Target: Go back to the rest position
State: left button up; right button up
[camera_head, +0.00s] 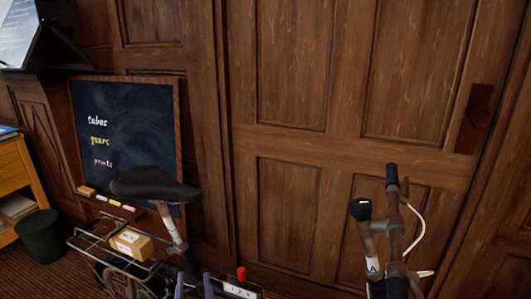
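My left gripper (194,287) shows at the bottom edge, left of the middle. Its two bluish-purple fingertips point up and stand apart, with nothing visible between them. The rest of it and its arm are below the picture. It is just right of the bicycle's rear rack (88,246). My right gripper does not show.
A bicycle with a black saddle (155,185) and handlebar (396,225) stands before a wooden door (300,140). A small box (132,243) sits on the rack. A red knob (241,273) is near my gripper. A chalkboard (130,130) and bin (42,236) are left.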

pick_arm(q)
jog(key=a+m+y, duration=0.1)
jog(key=a+m, duration=0.2)
jog(key=a, duration=1)
jog(key=s+f+n+g+h, duration=0.3)
jog(key=s+f+n+g, duration=0.3)
jog(key=s+f+n, duration=0.9)
jog(key=s+d+f+n+g+h, duration=0.1)
jog(key=s+f+n+g+h, duration=0.1)
jog(key=s+n, duration=0.5)
jog(key=s+d+f+n+g+h, duration=0.15)
jog(key=s+n, duration=0.25)
jog(key=n, duration=0.5)
jog(key=d+r+n+t+h+p, duration=0.1)
jog(key=d+r+n+p, duration=0.3)
jog(key=d, duration=0.7)
jog(key=shift+w+n+p, duration=0.2)
jog(key=shift+n+p, duration=0.3)
jog(key=shift+n, duration=0.2)
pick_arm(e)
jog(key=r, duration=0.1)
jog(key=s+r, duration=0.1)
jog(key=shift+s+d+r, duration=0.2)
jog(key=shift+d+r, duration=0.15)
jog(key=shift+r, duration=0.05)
